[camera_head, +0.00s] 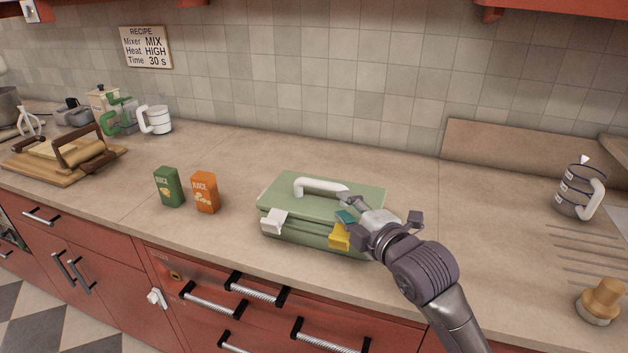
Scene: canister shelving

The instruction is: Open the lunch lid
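The lunch box (315,216) is a green case with a white handle (321,187) on its lid. It stands on the counter near the front edge, and its lid is down. A white latch (273,221) is on its front left. A yellow piece (340,236) is at its front right; I cannot tell whether it is a latch or part of my gripper. My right gripper (378,219) is at the box's right front, close to the yellow piece and a small teal piece. It hides the box's right corner. I cannot tell whether its fingers are closed. My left gripper is out of view.
A green carton (169,187) and an orange juice carton (205,192) stand left of the box. A wooden board (108,156) and several appliances are farther left. A striped jug (579,189) and a wooden-topped object (601,300) are at the right. The counter behind the box is clear.

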